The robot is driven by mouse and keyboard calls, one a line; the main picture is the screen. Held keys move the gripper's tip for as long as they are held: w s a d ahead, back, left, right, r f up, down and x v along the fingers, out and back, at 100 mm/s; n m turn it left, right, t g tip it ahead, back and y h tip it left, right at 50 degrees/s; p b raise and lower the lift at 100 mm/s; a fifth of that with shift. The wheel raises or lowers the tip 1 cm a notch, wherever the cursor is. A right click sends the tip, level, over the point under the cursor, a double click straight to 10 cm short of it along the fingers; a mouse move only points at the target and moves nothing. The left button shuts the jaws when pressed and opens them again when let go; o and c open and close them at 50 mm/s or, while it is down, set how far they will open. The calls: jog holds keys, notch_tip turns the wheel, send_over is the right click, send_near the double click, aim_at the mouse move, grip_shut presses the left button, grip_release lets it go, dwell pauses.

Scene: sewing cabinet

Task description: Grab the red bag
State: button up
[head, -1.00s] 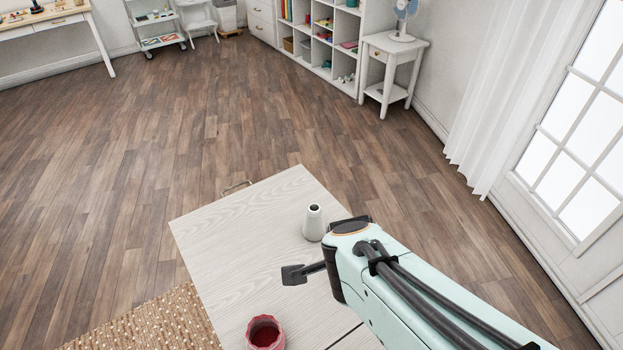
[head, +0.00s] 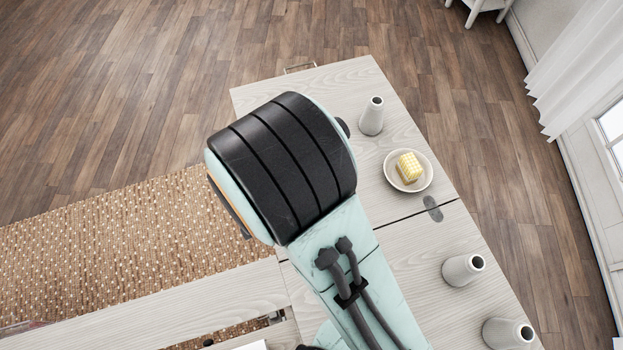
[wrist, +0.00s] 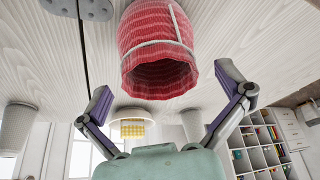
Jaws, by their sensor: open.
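The red bag (wrist: 152,47), ribbed and open-mouthed with a pale string, stands on the pale wooden tabletop (head: 335,85) in the wrist view, which is upside down. My gripper (wrist: 165,90) is open, with one finger toward each side of the bag's mouth. The fingers look apart from the bag, and nothing is held. In the head view my arm hides the bag and the gripper's fingers.
A plate (head: 427,181) with a yellow block (head: 409,166) sits on the tabletop's right side. White vases stand behind it (head: 372,117) and in front of it (head: 463,269), (head: 507,333). A woven rug (head: 110,240) lies on the floor at left.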

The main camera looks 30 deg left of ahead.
jog(key=shift+c, duration=0.3)
jog(key=c, duration=1.2)
